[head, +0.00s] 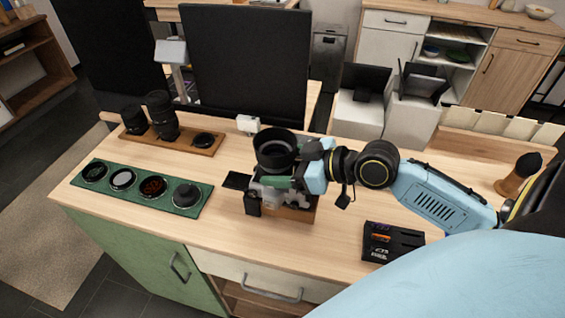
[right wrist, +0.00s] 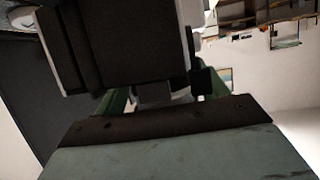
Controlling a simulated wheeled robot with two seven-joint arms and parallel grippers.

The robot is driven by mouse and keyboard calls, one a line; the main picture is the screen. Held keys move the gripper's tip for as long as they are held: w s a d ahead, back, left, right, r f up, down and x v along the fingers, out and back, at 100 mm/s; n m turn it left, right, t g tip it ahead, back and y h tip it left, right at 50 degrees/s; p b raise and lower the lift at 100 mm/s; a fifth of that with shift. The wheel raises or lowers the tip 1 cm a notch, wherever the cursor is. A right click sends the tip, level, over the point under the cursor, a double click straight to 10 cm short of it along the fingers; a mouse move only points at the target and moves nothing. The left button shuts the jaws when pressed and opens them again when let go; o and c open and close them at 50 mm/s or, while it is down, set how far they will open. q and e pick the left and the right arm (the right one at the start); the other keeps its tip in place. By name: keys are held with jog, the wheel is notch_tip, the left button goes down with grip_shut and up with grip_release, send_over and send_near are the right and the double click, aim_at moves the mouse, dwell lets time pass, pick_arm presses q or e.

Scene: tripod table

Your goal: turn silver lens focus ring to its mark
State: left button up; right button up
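A camera with a wide black lens (head: 275,148) pointing up sits on a small wooden-based stand (head: 297,212) at the middle of the table. Grey parts show below the lens, but I cannot make out the silver focus ring or its mark. My right gripper (head: 302,172) is at the right side of the lens, its fingers partly hidden against the assembly. In the right wrist view, the green fingers (right wrist: 165,98) stand apart close to a large dark body (right wrist: 130,45). Whether they touch or grip it is unclear. My left gripper is not in view.
A green tray (head: 138,207) with several round lens pieces lies at the left. A wooden board (head: 180,141) behind it carries black lenses. A black box (head: 391,242) lies front right. A dark panel (head: 248,65) stands behind. The table is clear left of the box.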

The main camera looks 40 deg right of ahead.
jog(key=shift+o, duration=1.4)
jog(key=v, duration=1.3)
jog(key=shift+s+d, duration=0.15)
jog(key=shift+s, duration=0.05)
